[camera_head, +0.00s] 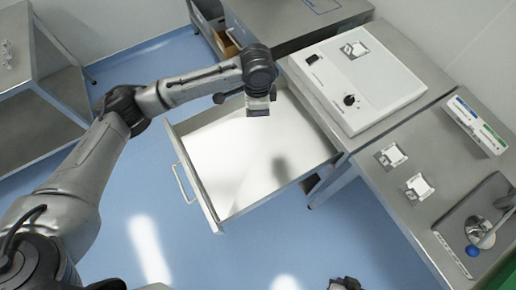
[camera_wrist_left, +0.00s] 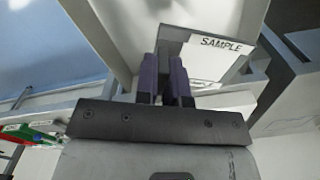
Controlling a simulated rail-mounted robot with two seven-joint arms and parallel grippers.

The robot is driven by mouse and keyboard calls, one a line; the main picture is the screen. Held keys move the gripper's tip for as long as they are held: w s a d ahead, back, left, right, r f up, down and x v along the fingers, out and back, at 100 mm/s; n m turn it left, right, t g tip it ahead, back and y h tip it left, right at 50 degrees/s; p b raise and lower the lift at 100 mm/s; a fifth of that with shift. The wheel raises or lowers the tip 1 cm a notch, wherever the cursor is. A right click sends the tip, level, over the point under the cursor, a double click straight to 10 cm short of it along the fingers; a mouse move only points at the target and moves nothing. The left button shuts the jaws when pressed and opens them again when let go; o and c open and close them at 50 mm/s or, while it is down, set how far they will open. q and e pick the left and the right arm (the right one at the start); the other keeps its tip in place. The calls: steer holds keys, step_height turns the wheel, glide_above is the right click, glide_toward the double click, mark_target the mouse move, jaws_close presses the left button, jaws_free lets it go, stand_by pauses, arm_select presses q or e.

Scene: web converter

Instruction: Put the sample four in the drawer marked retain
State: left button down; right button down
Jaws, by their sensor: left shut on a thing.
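My left gripper (camera_head: 258,106) is above the far part of an open drawer (camera_head: 183,160). In the left wrist view its purple fingers (camera_wrist_left: 166,85) are shut on a card (camera_wrist_left: 222,50) printed SAMPLE. The card's number is not readable. The drawer is pulled out, with a white, empty-looking inside and a handle on its left side. Its marking cannot be read here. My right gripper (camera_head: 345,285) shows only partly at the bottom edge, and its jaws cannot be made out.
Two similar cards lie on the steel bench (camera_head: 375,185), and another lies on the white machine (camera_head: 355,85). A device with a blue-knobbed lever (camera_head: 472,250) stands at the right. A colour-striped block (camera_head: 475,125) is at the bench's back. A steel shelf (camera_head: 40,130) stands at left.

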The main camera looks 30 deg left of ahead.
arm_select(q)
step_height(320, 180, down, 14)
steer(key=a+m+b, duration=0.1)
steer(key=m+b, duration=0.2)
steer(key=m, duration=0.5)
steer(key=b, duration=0.2)
glide_above(225, 145)
step_height(225, 145, down, 8)
steer(key=shift+s+r, duration=0.15)
steer(key=shift+f+b, duration=0.7)
steer(key=shift+f, duration=1.25)
steer(key=shift+m, duration=0.3)
steer(key=shift+f, duration=0.15)
steer(key=c, duration=1.2)
jaws_free()
